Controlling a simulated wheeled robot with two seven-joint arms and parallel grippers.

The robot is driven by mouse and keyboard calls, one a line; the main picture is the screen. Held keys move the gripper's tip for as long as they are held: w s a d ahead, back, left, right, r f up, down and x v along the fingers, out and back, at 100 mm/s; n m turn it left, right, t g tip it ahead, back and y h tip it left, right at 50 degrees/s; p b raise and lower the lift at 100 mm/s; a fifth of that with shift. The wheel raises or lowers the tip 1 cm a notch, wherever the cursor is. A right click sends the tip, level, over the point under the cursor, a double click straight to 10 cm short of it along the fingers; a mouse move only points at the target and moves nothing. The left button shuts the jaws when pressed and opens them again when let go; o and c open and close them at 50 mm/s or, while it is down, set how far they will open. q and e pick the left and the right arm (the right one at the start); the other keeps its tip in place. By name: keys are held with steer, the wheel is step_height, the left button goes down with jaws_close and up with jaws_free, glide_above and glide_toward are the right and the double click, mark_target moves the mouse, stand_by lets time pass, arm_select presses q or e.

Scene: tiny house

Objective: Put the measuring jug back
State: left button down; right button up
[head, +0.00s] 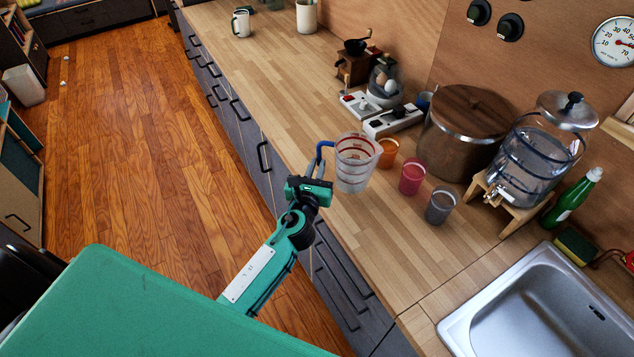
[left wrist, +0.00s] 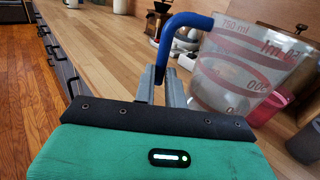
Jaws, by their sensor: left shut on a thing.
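The measuring jug (head: 355,163) is clear with red markings and a blue handle (head: 321,150). It is upright at the front part of the wooden counter. My left gripper (head: 312,180) is shut on the blue handle, on the jug's left side. In the left wrist view the grey fingers (left wrist: 163,88) close around the lower handle, and the jug (left wrist: 245,75) fills the right side. I cannot tell whether its base touches the counter. My right gripper is not in view.
Orange (head: 388,152), pink (head: 412,177) and grey cups (head: 440,207) stand right of the jug. Behind are a large wooden-lidded pot (head: 460,140), a water dispenser (head: 535,160) and power strips (head: 393,120). A sink (head: 545,310) is at lower right. The counter (head: 285,75) beyond the jug has bare room.

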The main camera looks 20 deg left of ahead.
arm_select(q)
steer(key=shift+f+b, duration=0.95)
steer(key=shift+f, duration=1.45)
steer(key=shift+f, duration=0.15)
steer(key=c, duration=1.5)
jaws_free()
steer(key=shift+o, duration=0.2)
steer(key=s+d+b, duration=0.1)
steer(key=s+b, duration=0.1)
steer(key=s, duration=1)
steer(key=shift+d+b, duration=0.35)
steer(key=shift+d, duration=0.05)
